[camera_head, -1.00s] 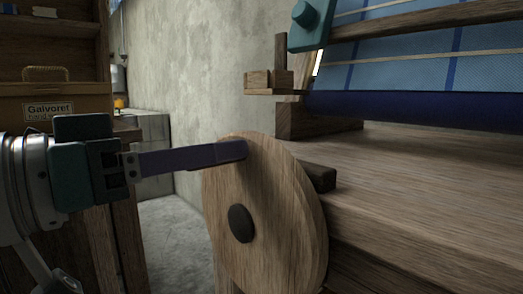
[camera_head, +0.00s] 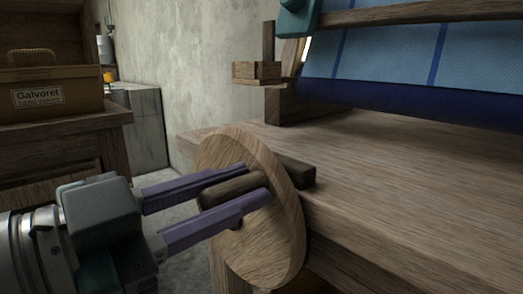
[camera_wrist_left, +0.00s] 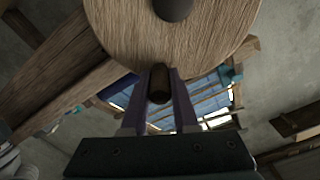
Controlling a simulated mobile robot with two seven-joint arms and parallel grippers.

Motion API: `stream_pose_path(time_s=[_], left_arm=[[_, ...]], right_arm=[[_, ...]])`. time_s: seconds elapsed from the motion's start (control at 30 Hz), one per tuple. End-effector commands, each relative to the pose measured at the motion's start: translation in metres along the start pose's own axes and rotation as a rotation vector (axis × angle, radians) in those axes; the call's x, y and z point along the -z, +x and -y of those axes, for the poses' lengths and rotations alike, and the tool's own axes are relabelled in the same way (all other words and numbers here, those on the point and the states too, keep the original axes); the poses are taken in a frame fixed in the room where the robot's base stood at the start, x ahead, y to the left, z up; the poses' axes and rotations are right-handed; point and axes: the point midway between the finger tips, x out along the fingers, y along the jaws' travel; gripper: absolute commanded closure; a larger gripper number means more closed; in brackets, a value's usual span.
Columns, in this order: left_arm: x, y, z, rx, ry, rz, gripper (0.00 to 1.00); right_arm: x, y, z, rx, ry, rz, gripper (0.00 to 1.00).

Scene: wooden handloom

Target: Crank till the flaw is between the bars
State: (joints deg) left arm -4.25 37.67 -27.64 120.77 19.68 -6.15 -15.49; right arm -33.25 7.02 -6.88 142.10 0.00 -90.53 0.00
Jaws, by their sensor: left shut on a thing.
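The round wooden crank wheel (camera_head: 275,235) is at the side of the loom. Its dark wooden handle (camera_head: 225,190) sticks out from the face. My left gripper (camera_head: 255,182) has its two purple fingers on either side of the handle and is shut on it. In the left wrist view the handle (camera_wrist_left: 159,85) is between the fingers, below the wheel (camera_wrist_left: 125,30) and its dark hub (camera_wrist_left: 173,8). Blue checked cloth (camera_head: 385,55) shows between a wooden bar (camera_head: 420,13) and a dark blue roller (camera_head: 420,102). I see no clear flaw in the visible cloth. My right gripper is not in view.
The loom's wooden top (camera_head: 400,165) spreads to the right of the wheel. A small wooden block (camera_head: 257,72) with an upright post stands at its back. A box labelled Galvoret (camera_head: 50,92) rests on a cabinet at the left.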

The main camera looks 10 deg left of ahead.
Motion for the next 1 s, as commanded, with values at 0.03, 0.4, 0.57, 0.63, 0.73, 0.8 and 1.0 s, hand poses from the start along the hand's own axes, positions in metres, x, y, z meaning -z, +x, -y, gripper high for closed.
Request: stream_pose_path(time_s=[0.03,0.4,0.57,0.63,0.73,0.8,1.0], left_arm=[[0.001,0.000,-0.004,-0.002,0.042,0.001,1.00],[-0.016,0.000,-0.027,-0.001,0.393,0.000,1.00],[-0.026,0.000,-0.036,-0.001,0.545,0.002,1.00],[-0.031,0.000,-0.039,-0.001,0.612,0.001,1.00],[-0.038,0.000,-0.044,-0.001,0.707,0.001,1.00],[-0.043,0.000,-0.047,-0.002,0.773,0.002,1.00],[-0.058,0.000,-0.054,-0.001,0.963,0.002,1.00]], right_arm=[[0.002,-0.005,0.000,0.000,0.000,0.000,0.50],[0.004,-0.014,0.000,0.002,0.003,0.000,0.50],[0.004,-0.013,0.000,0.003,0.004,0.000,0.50],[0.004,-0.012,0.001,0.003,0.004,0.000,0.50],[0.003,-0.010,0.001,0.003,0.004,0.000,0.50],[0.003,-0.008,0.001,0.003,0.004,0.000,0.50],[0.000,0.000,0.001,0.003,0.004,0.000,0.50]])
